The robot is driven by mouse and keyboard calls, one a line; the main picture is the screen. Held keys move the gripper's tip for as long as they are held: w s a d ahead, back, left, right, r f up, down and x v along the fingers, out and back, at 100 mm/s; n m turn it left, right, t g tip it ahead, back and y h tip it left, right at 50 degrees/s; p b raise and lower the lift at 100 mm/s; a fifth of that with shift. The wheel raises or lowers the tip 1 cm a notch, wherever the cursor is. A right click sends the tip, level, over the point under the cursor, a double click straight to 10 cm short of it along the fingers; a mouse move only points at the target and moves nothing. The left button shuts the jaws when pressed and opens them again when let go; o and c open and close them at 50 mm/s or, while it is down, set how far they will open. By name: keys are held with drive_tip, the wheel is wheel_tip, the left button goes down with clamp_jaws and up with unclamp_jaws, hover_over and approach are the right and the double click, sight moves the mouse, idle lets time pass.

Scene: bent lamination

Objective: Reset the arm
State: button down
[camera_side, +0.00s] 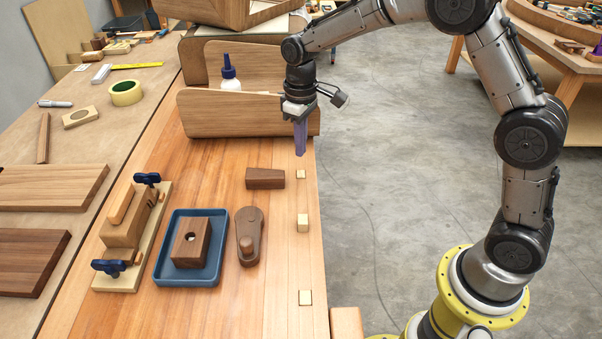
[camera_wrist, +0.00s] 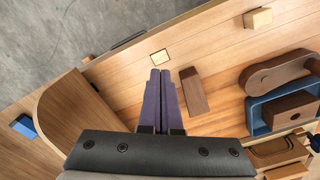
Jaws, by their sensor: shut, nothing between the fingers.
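My gripper (camera_side: 300,149) is above the far right part of the wooden bench (camera_side: 230,302), pointing down. Its two purple fingers are together and hold nothing; they also show in the wrist view (camera_wrist: 160,76). A dark wooden block (camera_side: 265,178) lies on the bench to the left of and nearer than the fingers, apart from them. In the wrist view the dark block (camera_wrist: 194,92) is just right of the fingers. A blue tray (camera_side: 160,276) holds a block with a hole (camera_side: 189,240). A dark rounded wooden piece (camera_side: 249,232) lies right of the tray.
A clamped wooden form (camera_side: 122,232) with blue knobs stands left of the tray. Tall wooden panels (camera_side: 232,115) and a glue bottle (camera_side: 230,76) stand at the back, close to my gripper. Small pale blocks (camera_side: 302,223) line the right edge. The front of the bench is clear.

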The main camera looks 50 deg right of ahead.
drive_tip(key=shift+r, duration=0.85)
idle(0.3)
drive_tip(key=s+d+r+t, duration=0.1)
drive_tip(key=s+r+t, duration=0.1)
drive_tip(key=s+r, duration=0.4)
drive_tip(key=s+d+r+t, duration=0.15)
drive_tip(key=s+r, duration=0.25)
drive_tip(key=r, duration=0.5)
drive_tip(key=s+m+t, duration=0.2)
drive_tip(key=s, duration=1.1)
drive_tip(key=s+f+m, duration=0.1)
drive_tip(key=s+f, duration=0.4)
drive_tip(key=s, duration=0.1)
